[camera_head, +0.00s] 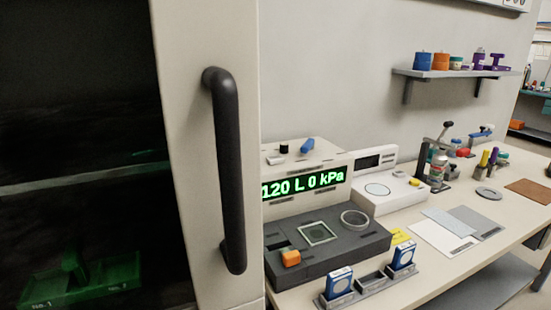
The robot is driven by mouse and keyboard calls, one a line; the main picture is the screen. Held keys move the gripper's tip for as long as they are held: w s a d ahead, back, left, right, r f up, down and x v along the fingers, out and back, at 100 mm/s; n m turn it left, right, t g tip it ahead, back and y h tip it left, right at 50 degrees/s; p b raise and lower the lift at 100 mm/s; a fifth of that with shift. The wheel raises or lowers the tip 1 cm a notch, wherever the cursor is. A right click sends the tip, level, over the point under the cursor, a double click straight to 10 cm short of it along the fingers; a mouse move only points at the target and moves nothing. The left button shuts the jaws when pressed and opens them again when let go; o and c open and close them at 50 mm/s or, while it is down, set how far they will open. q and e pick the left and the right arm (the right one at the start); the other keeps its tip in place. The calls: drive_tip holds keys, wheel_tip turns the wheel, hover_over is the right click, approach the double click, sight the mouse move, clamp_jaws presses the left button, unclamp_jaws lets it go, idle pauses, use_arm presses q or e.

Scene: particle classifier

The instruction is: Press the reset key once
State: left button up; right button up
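The particle classifier (330,245) stands on the bench with a dark grey front deck and a pale upper housing. Its green display (303,185) reads "120 L 0 kPa". A blue knob or lever (307,145) and a small black knob (284,148) are on top of the housing. I cannot read a label that says which one is the reset key. A square window (318,233) and a round ring (355,220) are on the deck. Neither of my grippers is in view.
A cabinet door with a black handle (228,170) fills the left and hides part of the classifier. A rack (370,284) with blue-and-white boxes stands in front. A white scale (388,190), flat plates (443,237) and clamps lie to the right. A wall shelf (455,73) hangs above.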

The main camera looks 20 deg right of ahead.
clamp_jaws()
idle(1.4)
